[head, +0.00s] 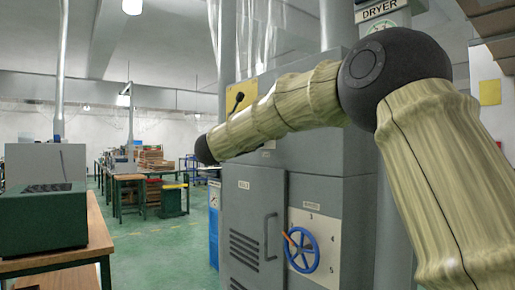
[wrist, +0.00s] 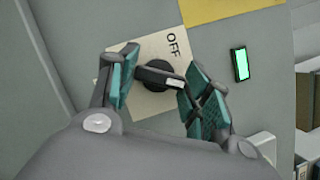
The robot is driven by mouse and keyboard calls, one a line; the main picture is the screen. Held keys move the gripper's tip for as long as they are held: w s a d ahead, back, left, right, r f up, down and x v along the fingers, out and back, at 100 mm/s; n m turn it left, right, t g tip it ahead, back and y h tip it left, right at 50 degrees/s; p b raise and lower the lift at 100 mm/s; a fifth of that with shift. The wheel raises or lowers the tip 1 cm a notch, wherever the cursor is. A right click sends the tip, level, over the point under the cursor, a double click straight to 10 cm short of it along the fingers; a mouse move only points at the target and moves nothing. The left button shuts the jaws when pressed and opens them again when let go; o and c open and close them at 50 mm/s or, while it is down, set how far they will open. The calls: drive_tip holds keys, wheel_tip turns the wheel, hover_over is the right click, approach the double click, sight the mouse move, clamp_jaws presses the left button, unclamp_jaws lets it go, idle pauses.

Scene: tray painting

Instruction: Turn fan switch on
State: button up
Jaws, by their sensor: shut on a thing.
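The fan switch is a black rotary knob (wrist: 155,76) on a pale square plate (wrist: 152,104) marked "OFF" in the wrist view. The plate is tilted in the picture, and the word shows to the upper right of the knob. My gripper (wrist: 160,80) is shut on the knob, one teal-padded finger on its left and one on its right. A white mark shows on the knob's right end. In the head view my arm reaches across the grey machine, and the gripper and switch cannot be made out there.
A lit green indicator (wrist: 240,64) is right of the switch. The grey machine (head: 252,200) carries a blue handwheel (head: 301,250) with an orange handle. A green box (head: 42,222) stands on a wooden table (head: 98,232) at left. The green floor between is clear.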

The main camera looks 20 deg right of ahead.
drive_tip(key=m+b, duration=0.1)
drive_tip(key=m+h+b, duration=0.1)
drive_tip(key=b, duration=0.1)
drive_tip(key=shift+f+m, duration=0.3)
drive_tip(key=shift+f, duration=0.05)
drive_tip(key=shift+r+m+b, duration=0.15)
drive_tip(key=shift+m+b, duration=0.15)
drive_tip(key=o, duration=1)
drive_tip(key=shift+r, duration=0.1)
drive_tip(key=shift+o, duration=0.2)
drive_tip(key=shift+a, duration=0.15)
drive_tip(key=v, duration=1.1)
drive_tip(key=shift+a, duration=0.35)
drive_tip(key=shift+s+f, duration=0.15)
drive_tip(key=shift+f, duration=0.05)
